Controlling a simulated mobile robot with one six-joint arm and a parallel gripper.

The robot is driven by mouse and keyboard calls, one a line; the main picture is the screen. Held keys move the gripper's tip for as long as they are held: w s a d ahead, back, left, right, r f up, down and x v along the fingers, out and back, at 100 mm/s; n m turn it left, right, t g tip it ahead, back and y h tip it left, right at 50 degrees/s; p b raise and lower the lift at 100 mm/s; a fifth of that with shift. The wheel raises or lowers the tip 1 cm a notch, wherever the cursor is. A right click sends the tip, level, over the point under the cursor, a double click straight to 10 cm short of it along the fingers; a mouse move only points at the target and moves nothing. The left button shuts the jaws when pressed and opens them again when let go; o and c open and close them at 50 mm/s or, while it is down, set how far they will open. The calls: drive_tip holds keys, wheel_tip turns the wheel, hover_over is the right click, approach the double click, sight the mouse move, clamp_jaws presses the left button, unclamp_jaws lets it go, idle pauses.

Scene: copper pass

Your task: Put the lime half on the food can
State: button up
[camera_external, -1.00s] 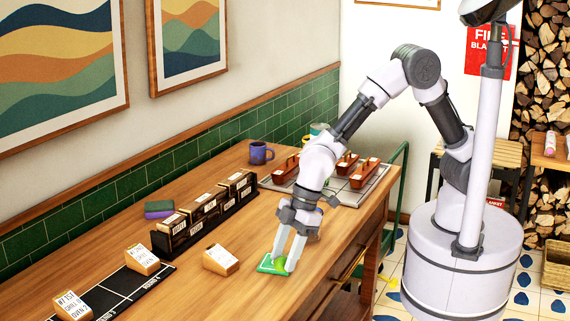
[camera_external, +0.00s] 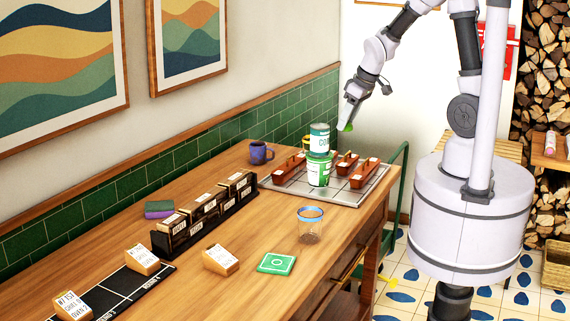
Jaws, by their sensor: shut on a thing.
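My gripper (camera_external: 350,118) is shut on the green lime half (camera_external: 347,127), which shows at its fingertips. It is raised in the air, a little above and to the right of the cans in the picture. A teal and white can (camera_external: 319,139) with dark lettering stands on top of a green can (camera_external: 319,172). I cannot tell which of the two is the food can. The lower can stands upright on the metal tray. The lime half looks apart from both cans, and its underside is hard to make out.
Brown loaf tins (camera_external: 364,174) surround the cans on the grey tray (camera_external: 340,196). A blue-rimmed glass (camera_external: 310,226) and a green coaster (camera_external: 277,263) stand nearer the front. A purple mug (camera_external: 261,153) is by the tiles. The air around the upper can looks clear.

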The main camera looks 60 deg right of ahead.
drive_tip(key=s+d+r+m+p, duration=0.1)
drive_tip(key=s+d+r, duration=0.1)
drive_tip(key=d, duration=0.3)
drive_tip(key=p, duration=0.1)
hover_over(318, 125)
drive_tip(key=s, duration=0.1)
drive_tip(key=shift+s+a+f, duration=0.15)
drive_tip(key=shift+s+f, duration=0.05)
drive_tip(key=shift+f, duration=0.6)
wheel_tip(318, 125, down, 3)
drive_tip(key=shift+f, duration=0.2)
drive_tip(key=shift+f+b, duration=0.2)
drive_tip(key=shift+b, duration=0.15)
drive_tip(key=o, duration=0.8)
